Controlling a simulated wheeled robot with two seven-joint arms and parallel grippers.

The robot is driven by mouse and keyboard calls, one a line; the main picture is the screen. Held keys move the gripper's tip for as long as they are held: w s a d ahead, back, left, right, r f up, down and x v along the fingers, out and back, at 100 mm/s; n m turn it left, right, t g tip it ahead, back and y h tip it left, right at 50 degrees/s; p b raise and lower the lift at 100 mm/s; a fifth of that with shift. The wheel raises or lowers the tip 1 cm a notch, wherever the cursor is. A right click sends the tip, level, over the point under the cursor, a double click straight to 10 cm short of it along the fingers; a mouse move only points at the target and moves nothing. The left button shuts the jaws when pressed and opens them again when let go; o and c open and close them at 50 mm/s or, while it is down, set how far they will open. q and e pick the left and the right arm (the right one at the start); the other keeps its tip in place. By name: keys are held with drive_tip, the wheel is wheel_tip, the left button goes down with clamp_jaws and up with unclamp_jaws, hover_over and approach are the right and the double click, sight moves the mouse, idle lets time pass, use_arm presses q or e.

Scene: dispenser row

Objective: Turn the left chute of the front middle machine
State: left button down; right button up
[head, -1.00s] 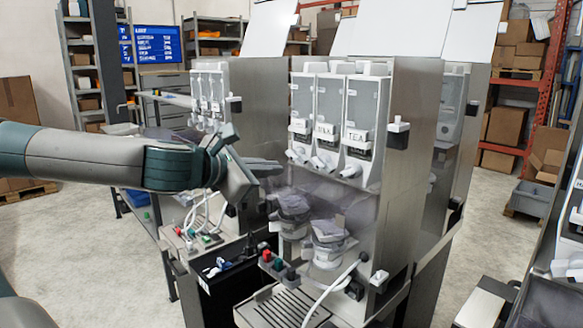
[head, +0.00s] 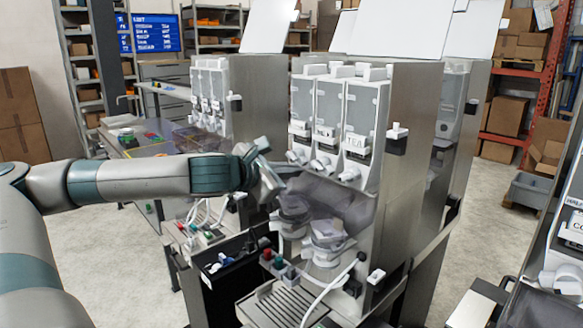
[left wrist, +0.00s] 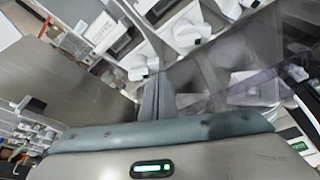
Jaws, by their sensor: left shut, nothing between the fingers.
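The front middle machine (head: 385,190) is a grey-sided dispenser with three white canisters in a row, the right one labelled TEA. Its left chute (head: 297,157) is a white spout under the left canister; in the left wrist view the left chute (left wrist: 141,68) shows just beyond the fingertips. The middle chute (head: 323,165) and right chute (head: 349,174) stand beside it. My left gripper (head: 281,172) is shut and empty, just left of and slightly below the left chute. In the left wrist view its fingers (left wrist: 156,92) show no clear contact with it. My right gripper is not in view.
A smoky clear cover (head: 345,205) lies below the chutes, close to my fingers, over mixing bowls (head: 325,240). Another machine (head: 209,95) stands behind left, and one (head: 567,250) at the right edge. A drip tray (head: 280,305) is below.

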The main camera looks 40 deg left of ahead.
use_arm(q)
drive_tip(key=shift+w, duration=0.15)
idle(0.5)
drive_tip(key=shift+n+p, duration=0.3)
drive_tip(key=shift+p, duration=0.05)
drive_tip(key=shift+d+p, duration=0.1)
drive_tip(key=shift+p, duration=0.2)
